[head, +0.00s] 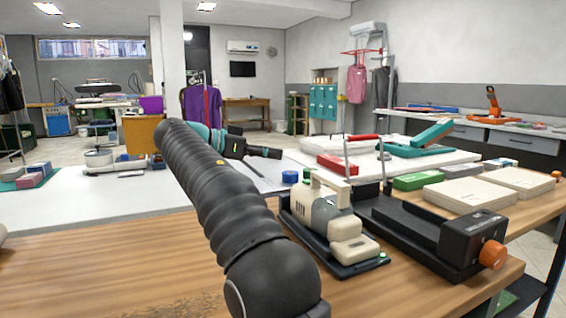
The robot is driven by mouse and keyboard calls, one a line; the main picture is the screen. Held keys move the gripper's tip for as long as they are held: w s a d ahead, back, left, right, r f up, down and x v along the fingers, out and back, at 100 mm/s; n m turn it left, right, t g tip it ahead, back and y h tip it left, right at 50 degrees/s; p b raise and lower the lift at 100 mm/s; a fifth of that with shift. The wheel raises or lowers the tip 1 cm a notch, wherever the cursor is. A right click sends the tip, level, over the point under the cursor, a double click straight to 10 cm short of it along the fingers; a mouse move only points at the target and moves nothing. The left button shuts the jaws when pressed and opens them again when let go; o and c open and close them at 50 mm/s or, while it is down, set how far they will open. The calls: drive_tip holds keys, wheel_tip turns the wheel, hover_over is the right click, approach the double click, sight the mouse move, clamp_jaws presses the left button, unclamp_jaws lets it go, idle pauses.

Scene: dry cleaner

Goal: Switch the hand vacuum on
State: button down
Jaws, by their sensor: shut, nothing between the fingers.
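The hand vacuum (318,212) is a cream and grey body with a top handle. It sits on a black base (318,243) on the wooden table, right of my arm. A small green spot (383,255) shows at the base's near right corner; I cannot tell whether it is a switch or a light. My gripper (279,153) is shut and empty. It points right, beyond the vacuum and above it in the picture, apart from it. My black arm hides part of the table left of the vacuum.
A black device (465,240) with an orange knob (492,254) stands close right of the vacuum. Cream boxes (468,194) and a green box (418,180) lie behind it. A blue roll (290,177) is behind the vacuum. The wooden table (120,260) is clear at left.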

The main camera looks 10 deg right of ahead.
hover_over(302, 187)
drive_tip(key=shift+w+f, duration=0.2)
drive_tip(key=shift+f, duration=0.4)
drive_tip(key=shift+w+f, duration=0.15)
drive_tip(key=shift+f, duration=0.4)
wheel_tip(302, 187, down, 3)
drive_tip(key=shift+s+r+b, duration=0.1)
drive_tip(key=shift+b, duration=0.8)
drive_tip(key=shift+s+d+f+b, duration=0.1)
drive_tip(key=shift+f+b, duration=0.35)
drive_tip(key=shift+f, duration=0.1)
drive_tip(key=shift+f, duration=0.1)
